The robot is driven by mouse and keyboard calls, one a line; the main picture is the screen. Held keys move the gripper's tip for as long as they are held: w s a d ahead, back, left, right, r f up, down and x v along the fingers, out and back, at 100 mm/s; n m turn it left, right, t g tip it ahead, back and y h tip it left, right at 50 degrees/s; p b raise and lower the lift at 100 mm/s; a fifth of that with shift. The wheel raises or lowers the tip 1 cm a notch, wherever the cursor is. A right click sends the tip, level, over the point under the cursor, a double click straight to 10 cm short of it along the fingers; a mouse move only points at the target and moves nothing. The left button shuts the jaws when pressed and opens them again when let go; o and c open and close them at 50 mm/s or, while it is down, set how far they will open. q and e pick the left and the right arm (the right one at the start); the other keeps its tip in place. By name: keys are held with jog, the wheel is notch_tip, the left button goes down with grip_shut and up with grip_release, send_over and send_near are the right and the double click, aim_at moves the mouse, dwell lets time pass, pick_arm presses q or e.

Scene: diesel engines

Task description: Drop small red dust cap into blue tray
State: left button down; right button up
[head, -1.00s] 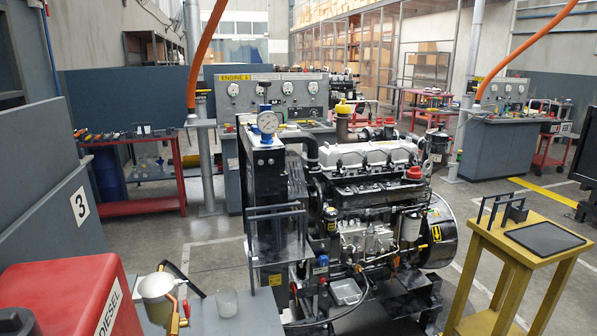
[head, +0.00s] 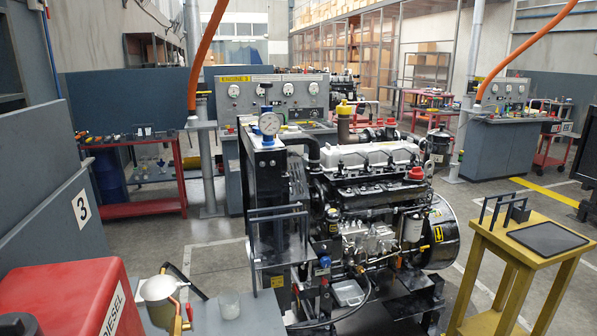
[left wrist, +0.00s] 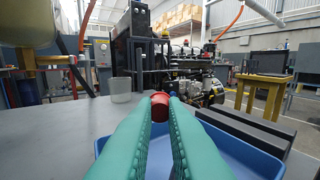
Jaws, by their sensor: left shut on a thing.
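My left gripper (left wrist: 160,103) shows in the left wrist view, with two long teal fingers reaching forward. It is shut on the small red dust cap (left wrist: 160,107), which sits between the fingertips. The blue tray (left wrist: 263,158) lies below the fingers on the grey bench, and its rim shows on both sides of them. The fingers hide the middle of the tray. In this view the cap appears near the tray's far edge; its exact height above it is hard to tell. No gripper and no blue tray show in the head view.
A dark bar (left wrist: 245,130) lies along the tray's right side. The diesel engine (head: 375,220) and a red diesel can (head: 75,300) stand nearby.

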pick_arm(q)
jog(key=shift+a+f, duration=0.1)
jog(key=c, duration=1.6)
grip_release()
jog(key=shift+o, duration=1.1)
jog(key=b+v, duration=0.2)
jog(key=v, duration=0.9)
jog(key=shift+f, duration=0.1)
jog(key=shift+s+a+b, duration=0.15)
jog(key=shift+s+b, duration=0.2)
jog(key=shift+s, duration=0.1)
jog(key=shift+s, duration=0.1)
